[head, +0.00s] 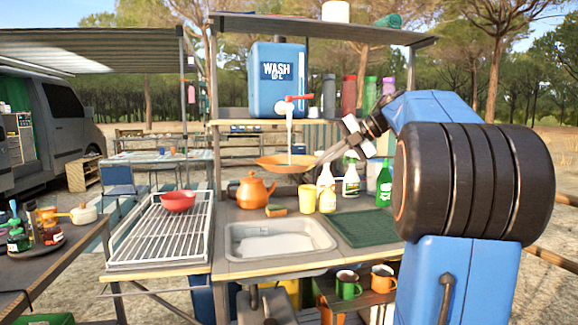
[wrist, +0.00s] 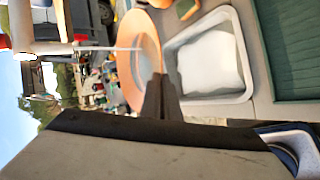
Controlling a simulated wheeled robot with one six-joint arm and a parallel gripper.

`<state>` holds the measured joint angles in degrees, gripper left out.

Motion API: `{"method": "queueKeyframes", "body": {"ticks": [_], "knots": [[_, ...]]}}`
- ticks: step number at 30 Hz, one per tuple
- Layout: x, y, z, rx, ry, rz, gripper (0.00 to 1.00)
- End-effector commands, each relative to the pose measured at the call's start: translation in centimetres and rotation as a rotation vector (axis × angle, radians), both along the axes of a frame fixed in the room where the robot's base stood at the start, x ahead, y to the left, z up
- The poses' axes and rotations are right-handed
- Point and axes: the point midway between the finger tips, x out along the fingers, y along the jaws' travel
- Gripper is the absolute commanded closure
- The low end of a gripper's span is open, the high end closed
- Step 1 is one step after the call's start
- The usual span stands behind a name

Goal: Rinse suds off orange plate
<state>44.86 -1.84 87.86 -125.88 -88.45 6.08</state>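The orange plate (head: 274,161) is in the air above the sink (head: 236,243), below the tap (head: 298,98) of the blue "WASH" water tank (head: 262,90). A white stream of water (head: 289,135) runs from the tap onto the plate. My gripper (head: 312,164) is shut on the plate's right edge. In the wrist view the fingers (wrist: 160,98) pinch the rim of the plate (wrist: 130,95). The plate's middle looks pale there; I cannot tell whether suds are on it.
An orange teapot (head: 255,190), a sponge (head: 276,210), a yellow cup (head: 307,198) and spray bottles (head: 351,178) stand behind the sink. A green mat (head: 365,229) lies right of it. A drying rack (head: 150,232) at left holds a red bowl (head: 178,200); much of the rack is free.

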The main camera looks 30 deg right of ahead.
Motion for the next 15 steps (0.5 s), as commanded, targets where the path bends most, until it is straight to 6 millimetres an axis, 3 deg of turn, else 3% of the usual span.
{"method": "queueKeyframes", "body": {"ticks": [15], "knots": [[-3.2,1.0,0.1,-0.001,-0.003,0.0,1.0]]}}
